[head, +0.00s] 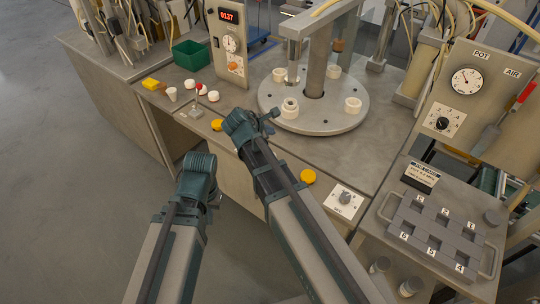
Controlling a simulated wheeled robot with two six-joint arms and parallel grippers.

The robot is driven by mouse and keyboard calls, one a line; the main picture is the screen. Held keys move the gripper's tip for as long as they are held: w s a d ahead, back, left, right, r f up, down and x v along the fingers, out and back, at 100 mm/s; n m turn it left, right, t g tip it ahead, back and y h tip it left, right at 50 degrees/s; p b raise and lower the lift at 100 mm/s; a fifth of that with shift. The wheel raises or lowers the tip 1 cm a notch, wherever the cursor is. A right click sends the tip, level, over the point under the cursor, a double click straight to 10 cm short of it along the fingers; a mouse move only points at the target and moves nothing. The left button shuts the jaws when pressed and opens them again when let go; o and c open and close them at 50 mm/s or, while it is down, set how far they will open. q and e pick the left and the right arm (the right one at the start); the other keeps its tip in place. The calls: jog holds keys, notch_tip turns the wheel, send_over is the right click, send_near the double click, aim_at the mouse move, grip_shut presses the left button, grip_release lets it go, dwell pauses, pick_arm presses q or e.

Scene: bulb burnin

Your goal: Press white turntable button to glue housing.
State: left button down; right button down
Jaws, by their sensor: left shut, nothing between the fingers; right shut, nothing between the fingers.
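The round grey turntable (322,124) stands on the bench around a central post. Several white ring-shaped housings sit on it, one of them at the front left (290,108) below a vertical metal rod (293,62). My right gripper (268,117) is shut and empty, just left of the turntable's front-left edge; whether it touches anything is unclear. My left gripper (213,196) is shut and empty, low in front of the bench. I cannot pick out a white turntable button; the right arm hides part of the bench front. Yellow round buttons (217,125) (308,177) lie along the front edge.
A dial box (229,42) shows red digits. A knob plate (344,201) and a numbered grey block (437,232) are at the right.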

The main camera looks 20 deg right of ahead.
jog(key=shift+f, duration=0.1)
notch_tip(320, 180, down, 9)
jog(key=b, duration=0.9)
jog(key=shift+r, duration=0.2)
dwell(1.5)
jog(key=shift+f+b, duration=0.35)
jog(key=shift+f, duration=0.1)
jog(key=shift+f+b, duration=0.45)
jog(key=shift+b, duration=0.05)
dwell(0.5)
jog(key=shift+r, duration=0.15)
jog(key=shift+r+p, duration=0.75)
jog(key=shift+p, duration=0.2)
